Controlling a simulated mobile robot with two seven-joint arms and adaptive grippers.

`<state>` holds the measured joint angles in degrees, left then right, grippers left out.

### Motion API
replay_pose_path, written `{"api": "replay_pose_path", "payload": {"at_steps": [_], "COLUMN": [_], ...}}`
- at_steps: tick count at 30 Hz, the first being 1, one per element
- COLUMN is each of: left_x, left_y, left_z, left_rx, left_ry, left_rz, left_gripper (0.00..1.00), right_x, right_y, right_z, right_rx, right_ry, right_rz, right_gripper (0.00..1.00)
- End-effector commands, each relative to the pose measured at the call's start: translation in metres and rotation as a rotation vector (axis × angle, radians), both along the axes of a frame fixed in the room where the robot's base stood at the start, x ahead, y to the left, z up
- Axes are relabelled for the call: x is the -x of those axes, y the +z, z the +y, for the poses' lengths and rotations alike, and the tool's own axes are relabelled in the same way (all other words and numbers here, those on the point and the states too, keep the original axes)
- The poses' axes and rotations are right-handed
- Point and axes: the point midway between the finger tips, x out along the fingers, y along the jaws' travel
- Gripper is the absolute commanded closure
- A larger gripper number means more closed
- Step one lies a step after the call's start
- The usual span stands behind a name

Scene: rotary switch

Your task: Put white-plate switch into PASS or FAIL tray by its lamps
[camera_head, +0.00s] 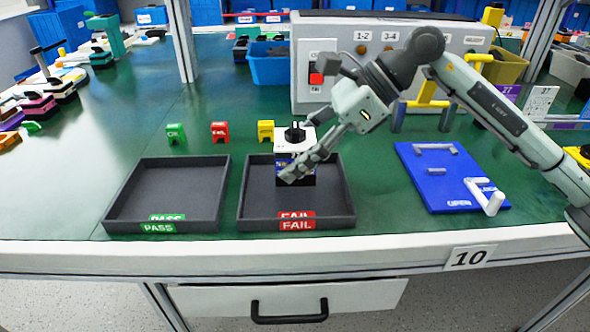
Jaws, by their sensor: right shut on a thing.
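The white-plate switch (296,145) has a white top plate, a black knob and a dark body. It is upright over the rear middle of the FAIL tray (345,208); I cannot tell whether it touches the tray floor. My right gripper (292,176) reaches in from the right and is shut on the switch at its body, hiding part of it. The PASS tray (125,205), dark grey with green labels, stands to the left and is empty. The grey test box (455,55) with a row of lamps stands behind. My left gripper is not in view.
Small green OK (176,134), red FAIL (220,132) and yellow (265,131) markers stand behind the trays. A blue board (430,180) with white handles lies to the right. A blue bin (268,66) is at the back. The green table is clear at left centre.

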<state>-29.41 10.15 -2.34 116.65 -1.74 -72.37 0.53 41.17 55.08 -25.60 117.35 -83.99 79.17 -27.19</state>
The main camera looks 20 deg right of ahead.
Motion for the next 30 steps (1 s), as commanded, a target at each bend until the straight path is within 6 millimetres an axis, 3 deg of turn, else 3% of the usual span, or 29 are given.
{"api": "replay_pose_path", "payload": {"at_steps": [7,18,23,24,28,30], "left_x": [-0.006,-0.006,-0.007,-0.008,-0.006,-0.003], "left_y": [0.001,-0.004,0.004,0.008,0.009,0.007], "left_z": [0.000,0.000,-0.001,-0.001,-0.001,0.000], "left_rx": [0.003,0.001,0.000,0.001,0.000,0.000], "left_ry": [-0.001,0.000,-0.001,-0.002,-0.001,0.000], "left_rz": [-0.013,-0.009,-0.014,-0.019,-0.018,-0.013], "left_gripper": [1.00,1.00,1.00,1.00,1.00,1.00], "right_x": [0.001,0.001,0.001,0.001,0.001,0.001], "right_y": [-0.034,-0.038,-0.040,-0.040,-0.040,-0.040], "right_z": [0.000,0.000,0.000,0.000,0.000,0.000], "right_rx": [0.001,0.001,0.001,0.002,0.002,0.002], "right_ry": [0.000,0.001,0.001,0.000,0.000,0.000], "right_rz": [0.003,0.001,0.001,0.002,0.002,0.002], "right_gripper": [0.80,0.80,0.80,0.41,0.25,0.25]}}
